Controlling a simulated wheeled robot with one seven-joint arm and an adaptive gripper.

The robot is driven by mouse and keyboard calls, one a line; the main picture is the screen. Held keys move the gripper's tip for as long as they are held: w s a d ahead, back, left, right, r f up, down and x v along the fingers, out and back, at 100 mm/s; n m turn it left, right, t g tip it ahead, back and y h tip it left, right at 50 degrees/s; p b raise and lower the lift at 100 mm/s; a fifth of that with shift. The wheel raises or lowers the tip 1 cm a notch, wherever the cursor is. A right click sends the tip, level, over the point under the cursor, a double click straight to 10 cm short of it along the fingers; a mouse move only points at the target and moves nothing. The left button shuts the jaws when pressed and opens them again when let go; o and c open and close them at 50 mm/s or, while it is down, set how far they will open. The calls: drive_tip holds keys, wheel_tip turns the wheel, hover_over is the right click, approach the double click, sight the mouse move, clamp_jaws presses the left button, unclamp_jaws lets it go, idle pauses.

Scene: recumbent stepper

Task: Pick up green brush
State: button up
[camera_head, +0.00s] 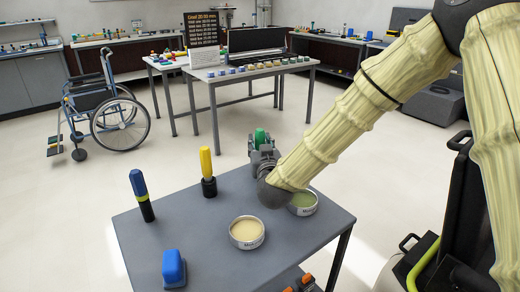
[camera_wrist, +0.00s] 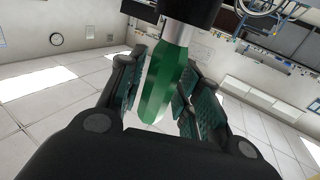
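The green brush (camera_head: 260,137) shows in the head view as a green end rising above my gripper (camera_head: 262,157), beyond the far edge of the grey table. In the wrist view the green handle (camera_wrist: 167,85) is between the fingers of my gripper (camera_wrist: 165,95), with a silvery band and a black part at the picture's top. The fingers are close beside the handle on both sides. I cannot tell whether they press on it. The brush's lower part is hidden in the head view by my gripper and wrist.
The grey table (camera_head: 205,238) bears a blue brush (camera_head: 138,184), a yellow brush (camera_head: 206,163) in a black base, a blue block (camera_head: 173,268), and a bowl of cream-coloured contents (camera_head: 247,232). A bowl with green contents (camera_head: 303,205) is partly behind my arm. A wheelchair (camera_head: 105,112) stands at the left.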

drive_tip(key=c, duration=0.5)
wheel_tip(320, 180, up, 10)
drive_tip(key=shift+p, duration=0.45)
